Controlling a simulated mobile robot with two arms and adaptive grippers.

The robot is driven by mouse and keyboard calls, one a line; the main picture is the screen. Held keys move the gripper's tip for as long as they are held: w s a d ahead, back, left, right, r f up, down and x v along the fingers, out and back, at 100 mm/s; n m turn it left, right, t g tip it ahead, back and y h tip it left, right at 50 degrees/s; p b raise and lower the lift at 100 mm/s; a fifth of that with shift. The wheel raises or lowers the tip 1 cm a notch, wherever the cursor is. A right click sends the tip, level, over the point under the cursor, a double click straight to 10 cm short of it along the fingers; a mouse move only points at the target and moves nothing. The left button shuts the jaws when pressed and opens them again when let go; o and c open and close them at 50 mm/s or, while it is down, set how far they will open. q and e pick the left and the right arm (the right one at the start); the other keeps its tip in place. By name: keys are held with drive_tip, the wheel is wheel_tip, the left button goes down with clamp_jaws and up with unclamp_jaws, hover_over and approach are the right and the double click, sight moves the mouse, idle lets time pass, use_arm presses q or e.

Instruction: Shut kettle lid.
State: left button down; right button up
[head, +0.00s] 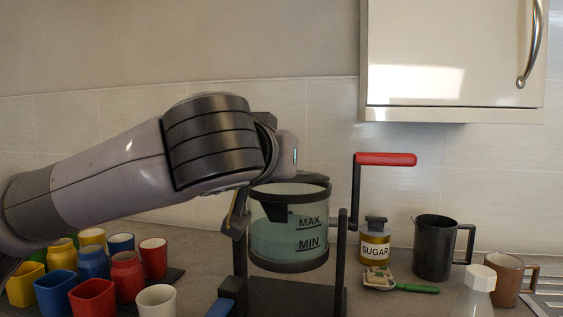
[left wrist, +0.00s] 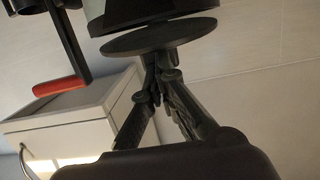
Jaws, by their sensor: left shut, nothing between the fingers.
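The kettle (head: 289,235) has a see-through body marked MAX and MIN and a dark rim. It stands at the middle of the counter in the head view. Its dark round lid (left wrist: 158,36) shows in the left wrist view as a flat disc close to the kettle's dark rim; whether it is fully seated I cannot tell. My left gripper (left wrist: 160,76) is shut and empty, its fingertips right by the lid; contact is unclear. In the head view my left arm reaches over the kettle's left side and hides part of it. My right gripper is not in view.
Several coloured cups (head: 92,262) stand at the left. A red-handled lever (head: 386,159), a sugar jar (head: 375,243), a black mug (head: 434,248) and a brown mug (head: 507,280) are to the right. A white wall cabinet (head: 450,60) hangs at upper right.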

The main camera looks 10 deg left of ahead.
use_arm(q)
drive_tip(key=shift+f, duration=0.2)
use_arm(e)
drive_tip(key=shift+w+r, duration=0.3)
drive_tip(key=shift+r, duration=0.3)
use_arm(q)
drive_tip(key=shift+s, duration=0.1)
